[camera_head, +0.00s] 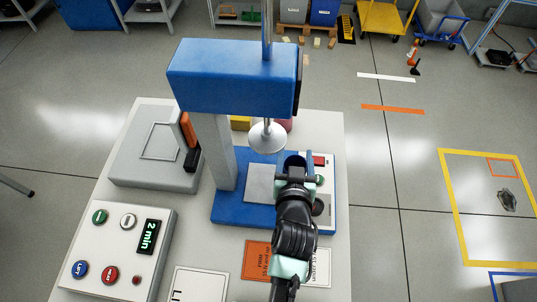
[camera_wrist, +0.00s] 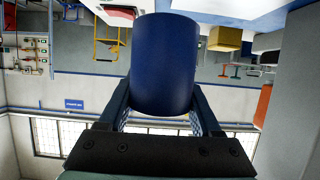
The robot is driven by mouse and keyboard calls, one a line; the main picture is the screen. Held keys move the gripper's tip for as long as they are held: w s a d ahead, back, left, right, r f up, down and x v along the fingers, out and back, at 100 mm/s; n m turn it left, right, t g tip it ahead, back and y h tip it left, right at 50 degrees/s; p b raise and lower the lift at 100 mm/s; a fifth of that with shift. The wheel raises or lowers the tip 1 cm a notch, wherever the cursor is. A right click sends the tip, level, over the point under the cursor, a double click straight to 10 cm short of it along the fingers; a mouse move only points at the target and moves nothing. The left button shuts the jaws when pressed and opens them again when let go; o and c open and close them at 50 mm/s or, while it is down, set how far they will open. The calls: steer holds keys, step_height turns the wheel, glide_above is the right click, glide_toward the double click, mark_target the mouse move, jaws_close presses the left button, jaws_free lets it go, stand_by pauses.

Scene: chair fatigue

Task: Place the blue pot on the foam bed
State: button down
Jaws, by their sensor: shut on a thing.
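The blue pot (camera_wrist: 165,65) fills the middle of the wrist view, between the two fingers of my gripper (camera_wrist: 165,105). In the head view, my gripper (camera_head: 296,172) is shut on the pot (camera_head: 292,157), whose dark rim shows just past the fingers. They are over the right part of the blue press base. A light grey square pad (camera_head: 260,183), which looks like the foam bed, lies on that base just left of the gripper. My arm hides part of the base, and I cannot tell how high the pot is held.
The blue press head (camera_head: 230,80) overhangs the base, with a round silver plate (camera_head: 267,136) hanging close behind the pot. A grey column (camera_head: 215,150) stands left of the pad. A button box (camera_head: 118,250) reading "2 min" and a grey case (camera_head: 155,150) occupy the left.

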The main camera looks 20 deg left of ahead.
steer(key=a, duration=0.1)
steer(key=s+a, duration=0.1)
steer(key=a, duration=0.3)
steer(key=shift+s+a, duration=0.25)
steer(key=shift+s+a+f+p, duration=0.1)
steer(key=shift+a+f+p, duration=0.05)
steer(key=shift+f+p, duration=0.2)
steer(key=shift+f, duration=1.45)
steer(key=shift+c, duration=0.4)
jaws_free()
steer(key=shift+f, duration=0.1)
